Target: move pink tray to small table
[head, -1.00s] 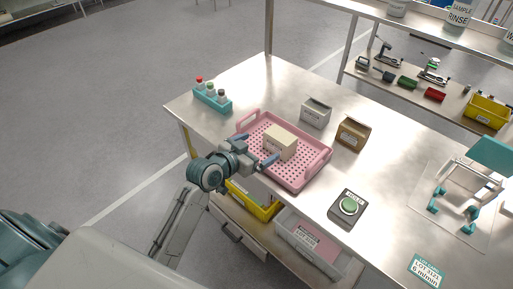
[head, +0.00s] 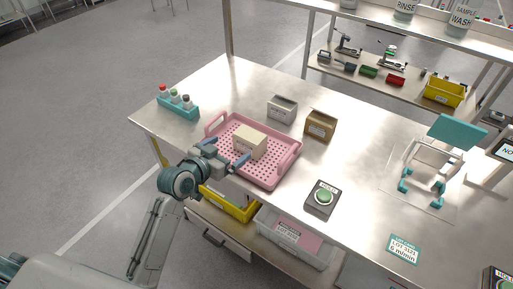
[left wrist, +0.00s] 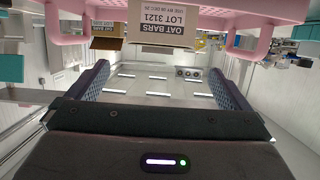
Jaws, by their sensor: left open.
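The pink tray (head: 272,174) lies flat on the steel worktable (head: 345,185), near its front-left edge. It carries a cream box (head: 249,143) labelled oat bars; the box label (left wrist: 162,17) also shows in the left wrist view. My left gripper (head: 226,154) is open at the tray's near-left side, with its fingers pointing toward the tray. In the left wrist view the tray's pink rim (left wrist: 215,10) crosses the top, ahead of the open fingers (left wrist: 160,72). I cannot tell whether they touch the tray. My right gripper is out of view. I cannot make out a separate small table.
A teal rack of vials (head: 178,106) stands left of the tray. A grey box (head: 282,110) and a brown box (head: 320,125) stand behind it. A green-button box (head: 322,198) stands right of it. A yellow bin (head: 230,203) is under the worktable.

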